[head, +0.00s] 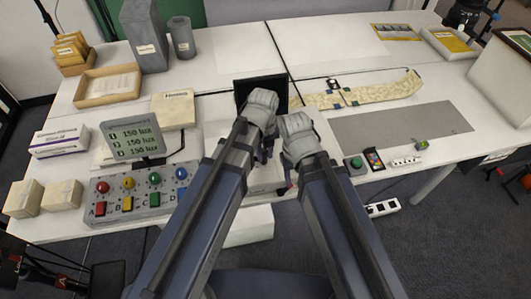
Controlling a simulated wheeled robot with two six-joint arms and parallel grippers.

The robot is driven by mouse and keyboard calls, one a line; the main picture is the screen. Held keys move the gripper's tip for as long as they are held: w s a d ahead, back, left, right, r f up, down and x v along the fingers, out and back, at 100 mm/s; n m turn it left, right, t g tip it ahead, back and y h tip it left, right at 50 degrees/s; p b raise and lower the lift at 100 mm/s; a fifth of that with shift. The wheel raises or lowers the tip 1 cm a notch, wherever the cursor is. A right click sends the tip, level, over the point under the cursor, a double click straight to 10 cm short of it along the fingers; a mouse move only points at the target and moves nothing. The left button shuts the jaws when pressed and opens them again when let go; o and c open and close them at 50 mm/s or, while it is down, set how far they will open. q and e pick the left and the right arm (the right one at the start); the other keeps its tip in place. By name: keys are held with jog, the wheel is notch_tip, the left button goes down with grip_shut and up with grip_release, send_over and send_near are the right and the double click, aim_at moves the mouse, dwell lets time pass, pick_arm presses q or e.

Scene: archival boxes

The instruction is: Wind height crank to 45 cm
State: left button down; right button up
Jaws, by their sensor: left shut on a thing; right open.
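My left gripper (263,103) is above the middle of the white table, in front of a dark upright panel (246,87). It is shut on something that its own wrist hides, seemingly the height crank. My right gripper (298,130) is just right of it and slightly lower, close beside it. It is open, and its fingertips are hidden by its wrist. The height crank cannot be made out clearly, and no height reading in centimetres is legible. A display (133,138) on the left shows lux values only.
A grey control box (145,201) with coloured knobs and buttons stands front left. Small boxes (63,193) sit at the left edge.

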pick_arm(q)
jog(key=shift+a, duration=0.4)
jog(key=c, duration=0.7)
grip_release()
jog(key=shift+r, duration=0.2)
jog(key=shift+d+r+p, duration=0.1)
jog(key=shift+r+p, duration=0.45)
jog(key=shift+p, duration=0.15)
notch_tip(320, 180, up, 6)
jog(key=p, duration=0.6)
jog(key=shift+r, duration=0.25)
jog(key=shift+f, duration=0.1)
